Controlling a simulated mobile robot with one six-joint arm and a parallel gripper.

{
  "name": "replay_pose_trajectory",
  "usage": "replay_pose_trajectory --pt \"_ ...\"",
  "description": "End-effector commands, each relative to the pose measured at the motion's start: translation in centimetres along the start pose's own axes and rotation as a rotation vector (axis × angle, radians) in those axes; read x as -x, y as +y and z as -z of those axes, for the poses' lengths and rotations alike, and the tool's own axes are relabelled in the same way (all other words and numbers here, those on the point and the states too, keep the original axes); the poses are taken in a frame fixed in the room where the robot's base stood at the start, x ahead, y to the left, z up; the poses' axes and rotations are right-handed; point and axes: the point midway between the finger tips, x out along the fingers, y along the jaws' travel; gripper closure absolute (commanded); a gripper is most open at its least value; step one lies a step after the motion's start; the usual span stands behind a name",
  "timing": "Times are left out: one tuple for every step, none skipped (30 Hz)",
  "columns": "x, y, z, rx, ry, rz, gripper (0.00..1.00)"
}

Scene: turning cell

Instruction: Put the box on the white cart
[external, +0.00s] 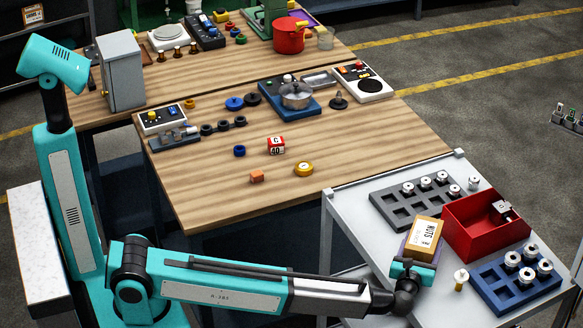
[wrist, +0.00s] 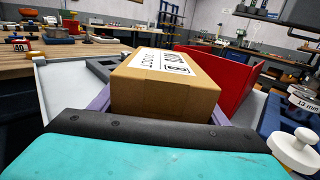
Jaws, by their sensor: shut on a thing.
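The brown cardboard box (external: 424,233) has a white label with dark print. In the wrist view the box (wrist: 165,85) sits between the purple fingers of my gripper (wrist: 165,108). In the external view my gripper (external: 421,250) is shut on the box, over the white cart (external: 352,222). The cart's pale top (wrist: 62,82) also shows in the wrist view, to the left of the box. I cannot tell whether the box's underside touches the cart; my gripper and the box itself hide it.
On the cart stand a grey tray (external: 385,205) with several white-topped parts, a red open bin (external: 472,240), a blue tray (external: 490,292) with several parts and a loose white-topped part (external: 461,276). The wooden table (external: 350,150) adjoins behind. Bare cart top shows left of the box.

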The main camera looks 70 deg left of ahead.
Motion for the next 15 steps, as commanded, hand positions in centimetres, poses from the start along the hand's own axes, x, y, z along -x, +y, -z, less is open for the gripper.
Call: replay_pose_trajectory --pt "-0.01 -0.03 -0.08 -0.001 -0.004 0.000 0.76" --pt "-0.01 -0.03 0.00 -0.001 -0.004 0.000 0.76" --pt "-0.01 -0.01 0.07 0.000 -0.004 0.000 0.76" --pt "0.00 -0.01 0.10 0.000 -0.004 0.000 0.76" --pt "0.00 0.00 0.12 0.000 -0.004 0.000 0.76" --pt "0.00 0.00 0.13 0.000 -0.004 0.000 0.76" --pt "0.00 0.00 0.13 0.000 -0.004 0.000 0.76" --pt "0.00 0.00 0.13 0.000 -0.004 0.000 0.76" --pt "0.00 0.00 0.13 0.000 -0.004 0.000 0.76" --pt "0.00 0.00 0.13 0.000 -0.004 0.000 0.76" --pt "0.00 0.00 0.13 0.000 -0.004 0.000 0.76" --pt "0.00 0.00 0.17 0.000 -0.004 0.000 0.76" --pt "0.00 0.00 0.24 0.000 -0.004 0.000 0.76" --pt "0.00 0.00 0.31 0.000 -0.004 0.000 0.76" --pt "0.00 -0.01 0.40 0.000 -0.003 0.000 0.76"
